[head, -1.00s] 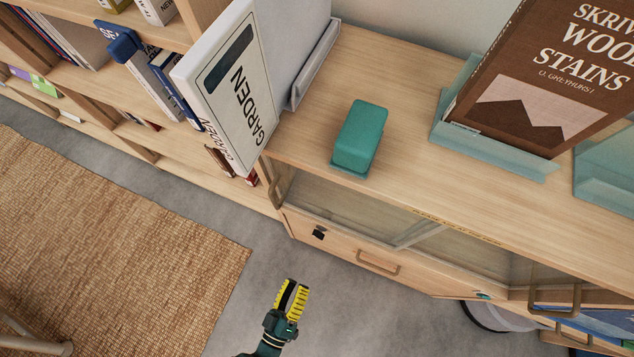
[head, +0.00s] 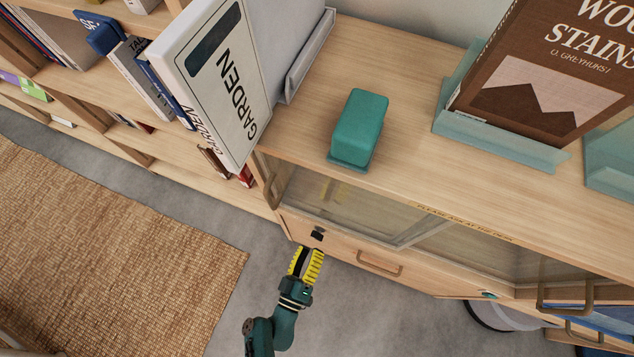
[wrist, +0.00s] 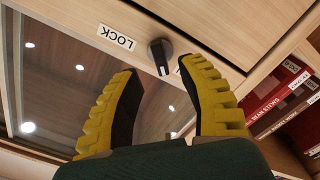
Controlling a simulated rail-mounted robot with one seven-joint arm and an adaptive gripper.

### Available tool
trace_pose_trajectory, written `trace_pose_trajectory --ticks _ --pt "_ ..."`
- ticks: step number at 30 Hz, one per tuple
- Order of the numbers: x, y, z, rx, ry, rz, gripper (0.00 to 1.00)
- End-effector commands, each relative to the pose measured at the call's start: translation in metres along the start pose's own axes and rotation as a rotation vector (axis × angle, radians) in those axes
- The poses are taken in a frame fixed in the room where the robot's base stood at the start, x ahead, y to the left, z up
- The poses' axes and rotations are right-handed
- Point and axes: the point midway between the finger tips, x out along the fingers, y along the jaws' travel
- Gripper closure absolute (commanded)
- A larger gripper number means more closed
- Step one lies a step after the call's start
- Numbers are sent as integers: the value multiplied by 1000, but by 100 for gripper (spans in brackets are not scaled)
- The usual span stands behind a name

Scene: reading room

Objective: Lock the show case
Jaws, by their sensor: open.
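The show case (head: 300,128) is a light wooden cabinet with a glass front and a drawer below. A dark lock knob (head: 318,234) sits on its lower front panel near the left corner. In the wrist view the knob (wrist: 160,56) shows between and just beyond the fingertips. A white LOCK label (wrist: 116,37) reads upside down beside it, and a second label is mostly hidden behind a finger. My gripper (head: 308,252) is open and empty, its yellow ribbed fingers close in front of the knob. I cannot tell whether they touch it.
A teal block (head: 358,130) stands on the cabinet top, between a GARDEN book (head: 215,80) and a brown book (head: 540,70) on a stand. A drawer handle (head: 379,263) and a door handle (head: 565,300) stick out to the right. Grey floor lies in front.

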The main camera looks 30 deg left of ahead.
Motion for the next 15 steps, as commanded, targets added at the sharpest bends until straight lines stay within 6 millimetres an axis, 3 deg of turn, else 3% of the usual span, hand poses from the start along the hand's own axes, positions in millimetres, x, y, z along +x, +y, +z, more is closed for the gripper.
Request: trace_pose_trajectory --ticks 6,15 --pt "42 -2 2 1 -1 4 60" --pt "54 0 0 0 1 -1 60"
